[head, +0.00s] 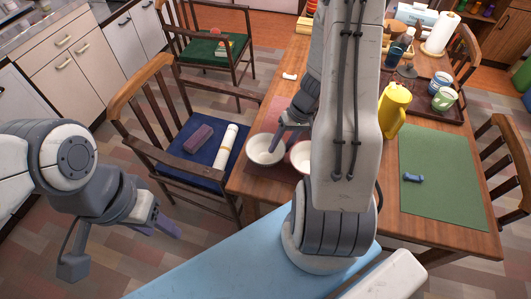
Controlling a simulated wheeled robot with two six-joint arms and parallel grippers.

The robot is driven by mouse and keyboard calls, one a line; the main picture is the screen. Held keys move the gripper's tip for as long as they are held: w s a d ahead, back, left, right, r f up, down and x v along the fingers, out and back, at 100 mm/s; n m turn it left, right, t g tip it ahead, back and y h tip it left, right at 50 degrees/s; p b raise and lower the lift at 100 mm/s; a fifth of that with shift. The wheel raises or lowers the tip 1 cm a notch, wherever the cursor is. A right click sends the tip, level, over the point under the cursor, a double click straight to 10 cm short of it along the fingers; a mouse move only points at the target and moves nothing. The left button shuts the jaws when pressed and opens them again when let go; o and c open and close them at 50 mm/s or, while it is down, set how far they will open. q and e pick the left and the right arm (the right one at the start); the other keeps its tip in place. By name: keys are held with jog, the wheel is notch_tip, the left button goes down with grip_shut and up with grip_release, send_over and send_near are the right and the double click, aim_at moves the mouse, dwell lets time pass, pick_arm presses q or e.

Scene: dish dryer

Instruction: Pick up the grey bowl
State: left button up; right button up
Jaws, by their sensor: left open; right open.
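A pale bowl (265,151), whitish to light grey, sits at the table's near left edge. A second bowl (300,160) with a reddish rim is right of it, partly hidden by my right arm. I cannot tell for sure which is the grey one. My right gripper (282,138) is open, with a finger over or at the right rim of the pale bowl. Its other finger is hard to make out, and contact cannot be told. My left gripper (168,226) is open and empty, off the table at the left, far from both bowls.
A chair (162,150) with a blue cushion stands left of the table. My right arm blocks the middle.

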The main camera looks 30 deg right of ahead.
grip_shut()
dwell(1.4)
